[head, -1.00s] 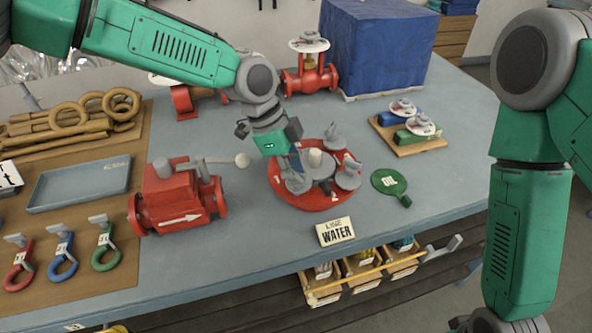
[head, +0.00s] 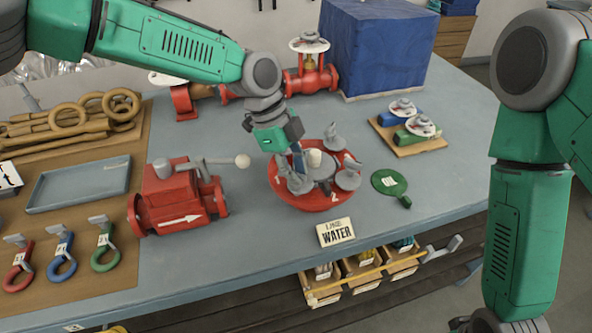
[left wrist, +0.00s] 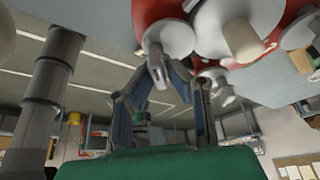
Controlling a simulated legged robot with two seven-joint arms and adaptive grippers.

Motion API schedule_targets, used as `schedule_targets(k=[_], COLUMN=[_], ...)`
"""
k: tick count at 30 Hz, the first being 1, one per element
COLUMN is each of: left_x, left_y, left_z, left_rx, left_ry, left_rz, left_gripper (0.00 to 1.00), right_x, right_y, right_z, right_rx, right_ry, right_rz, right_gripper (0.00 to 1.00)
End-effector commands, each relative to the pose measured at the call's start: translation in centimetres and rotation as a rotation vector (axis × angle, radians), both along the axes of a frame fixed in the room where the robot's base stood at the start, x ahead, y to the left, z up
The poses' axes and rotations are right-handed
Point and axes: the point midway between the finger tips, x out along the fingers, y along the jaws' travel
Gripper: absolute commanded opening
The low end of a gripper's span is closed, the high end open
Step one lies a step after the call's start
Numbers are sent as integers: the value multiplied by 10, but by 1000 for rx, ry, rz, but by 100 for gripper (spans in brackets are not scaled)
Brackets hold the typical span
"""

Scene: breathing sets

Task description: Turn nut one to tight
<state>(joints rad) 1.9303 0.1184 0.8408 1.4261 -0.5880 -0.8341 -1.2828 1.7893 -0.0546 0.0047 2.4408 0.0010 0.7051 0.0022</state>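A red round flange (head: 312,203) lies on the bench, with a pale stub in its middle and grey winged nuts around it. One winged nut (head: 333,141) is at the back, one (head: 348,179) at the right and one (head: 298,184) at the left. The number 2 shows at the front rim; I cannot read which nut is one. My left gripper (head: 297,164) is down at the left nut, its fingers partly hiding it. In the left wrist view the nut's grey wing (left wrist: 157,70) lies between the fingers (left wrist: 161,85); whether they press on it is unclear. My right gripper is out of view.
A red valve (head: 175,200) with a lever stands left of the flange. A blue box (head: 377,45) and red valves are behind.

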Motion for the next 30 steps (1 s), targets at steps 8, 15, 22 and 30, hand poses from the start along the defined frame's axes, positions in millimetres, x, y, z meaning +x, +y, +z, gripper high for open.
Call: schedule_targets(k=[8, 15, 22, 30], left_x=[0, 2, 12, 21], left_y=[0, 5, 21, 37], left_z=[1, 13, 57, 99], left_rx=[-1, 0, -1, 0], left_ry=[-1, -2, -4, -1], left_rz=[2, 2, 4, 3], left_gripper=[31, 31, 31, 31], right_x=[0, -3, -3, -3], right_y=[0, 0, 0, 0], right_z=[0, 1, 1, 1], right_rx=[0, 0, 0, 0], right_ry=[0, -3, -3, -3], right_rz=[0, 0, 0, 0], right_gripper=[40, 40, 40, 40])
